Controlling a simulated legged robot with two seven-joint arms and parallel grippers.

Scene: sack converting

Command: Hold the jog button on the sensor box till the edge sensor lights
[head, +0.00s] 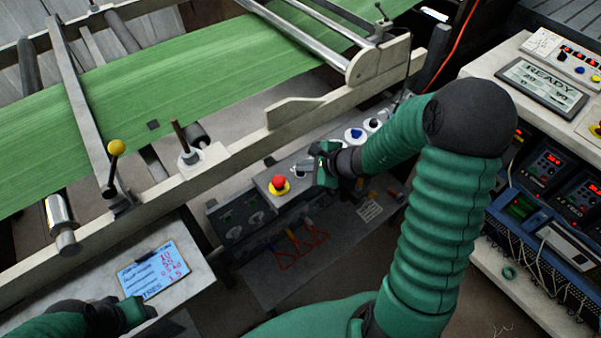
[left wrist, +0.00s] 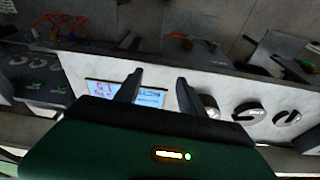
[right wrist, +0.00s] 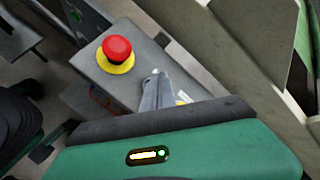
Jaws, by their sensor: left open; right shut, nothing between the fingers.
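The grey sensor box (head: 262,184) stands below the machine rail, with a red mushroom button on a yellow collar (head: 278,184) on top. The right wrist view shows the red button (right wrist: 117,48) left of my fingers. My right gripper (head: 304,168) is shut and empty, its fingertips (right wrist: 155,74) at the box top right of the red button. I cannot tell whether they touch it. The jog button is not identifiable; a bit of yellow (right wrist: 183,97) shows beside the fingers. My left gripper (left wrist: 158,78) is open and empty near the written card. I cannot identify the edge sensor.
A green web (head: 200,90) runs across the rollers above the rail. A blue button (head: 356,134) sits right of my right gripper. The written card (head: 153,270) lies on a grey panel at lower left. A control cabinet with a READY display (head: 543,84) stands at right.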

